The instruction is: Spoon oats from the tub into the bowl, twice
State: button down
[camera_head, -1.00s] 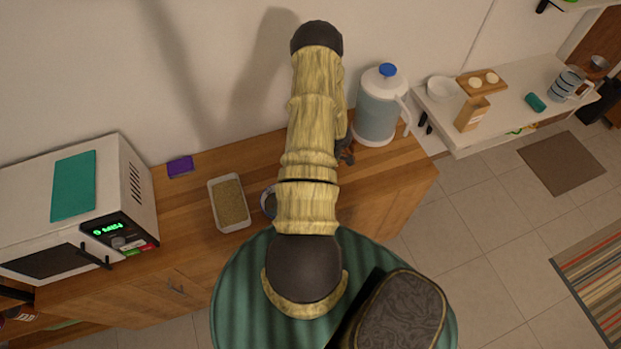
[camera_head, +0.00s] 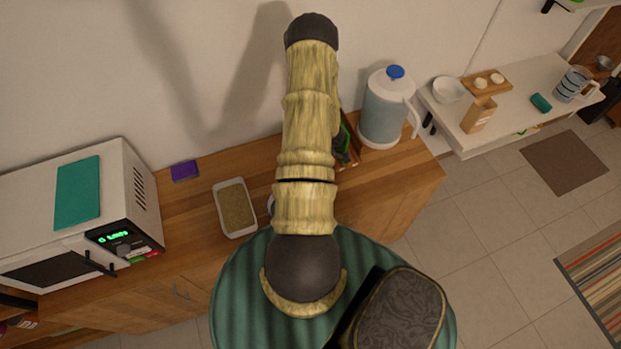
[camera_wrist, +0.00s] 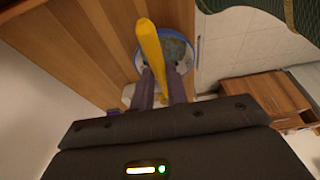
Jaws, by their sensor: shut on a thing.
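The oat tub (camera_head: 221,207) is a white rectangular tray of tan oats on the wooden counter, left of my arm in the head view. A sliver of a round bowl shows beside the tub (camera_head: 270,204), mostly hidden by my arm. In the wrist view a round white and blue bowl (camera_wrist: 190,62) stands on wood beyond my fingers; its inside looks grey-blue. My gripper (camera_wrist: 160,88) is shut on a yellow spoon (camera_wrist: 149,45), whose long shape crosses in front of the bowl. I cannot tell whether the spoon holds oats or touches the bowl.
A microwave (camera_head: 130,205) stands at the counter's left. A purple item (camera_head: 185,171) lies behind the tub. A blue-lidded jug (camera_head: 385,115) stands right of my arm, with a dark and green item (camera_head: 345,148) beside it. A white side table is farther right.

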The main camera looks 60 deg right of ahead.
jog(key=shift+w+a+r+g+h+p, duration=0.2)
jog(key=shift+w+g+h+p, duration=0.15)
jog(key=shift+p, duration=0.2)
jog(key=shift+s+a+f+h+b, duration=0.1)
jog(key=shift+a+f+h+b, duration=0.05)
jog(key=shift+f+h+b, duration=0.2)
jog(key=shift+a+r+g+b, duration=0.1)
jog(key=shift+g+b, duration=0.15)
jog(key=shift+b, duration=0.15)
jog(key=shift+h, duration=0.3)
jog(key=shift+w+b, duration=0.2)
jog(key=shift+b, duration=0.6)
jog(key=shift+a+b, duration=0.1)
jog(key=shift+b, duration=0.75)
jog(key=shift+a+g+h+b, duration=0.1)
jog(key=shift+g+h+b, duration=0.25)
jog(key=shift+b, duration=0.5)
